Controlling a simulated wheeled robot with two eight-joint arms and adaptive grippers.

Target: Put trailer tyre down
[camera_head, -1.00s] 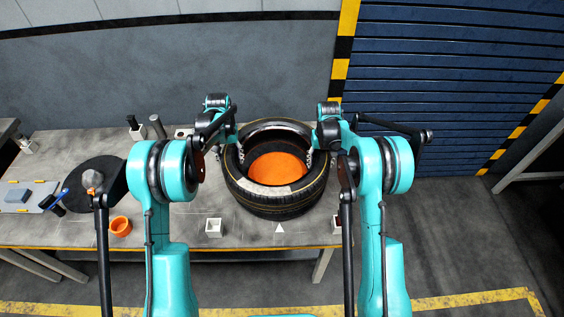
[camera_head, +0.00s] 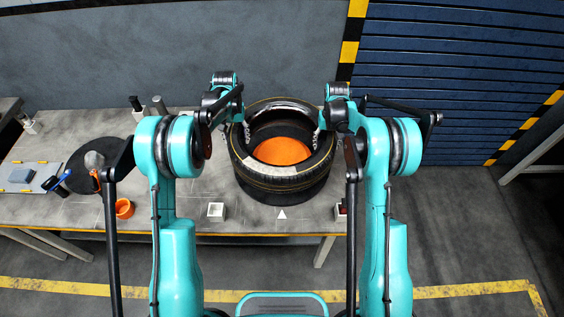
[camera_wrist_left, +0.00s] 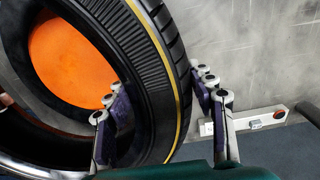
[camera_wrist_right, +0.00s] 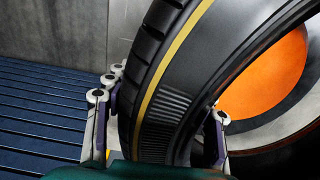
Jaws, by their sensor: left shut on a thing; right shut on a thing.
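The black trailer tyre (camera_head: 288,183), with a thin yellow line on its sidewall, lies flat over a dark round mat (camera_head: 288,197) on the workbench; I cannot tell whether it touches the mat. An orange disc (camera_head: 283,151) shows through its hole. My left gripper (camera_head: 240,130) is shut on the left side of the tyre. In the left wrist view its fingers (camera_wrist_left: 160,108) straddle the tyre wall, one inside and one outside. My right gripper (camera_head: 322,137) is shut on the right side, and in the right wrist view its fingers (camera_wrist_right: 158,110) straddle the wall likewise.
The workbench (camera_head: 180,207) holds an orange cup (camera_head: 124,208), a white square holder (camera_head: 216,211), a white triangle mark (camera_head: 282,214) and a second dark round mat (camera_head: 88,182) at the left. A grey wall and blue shutter (camera_head: 450,90) stand behind.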

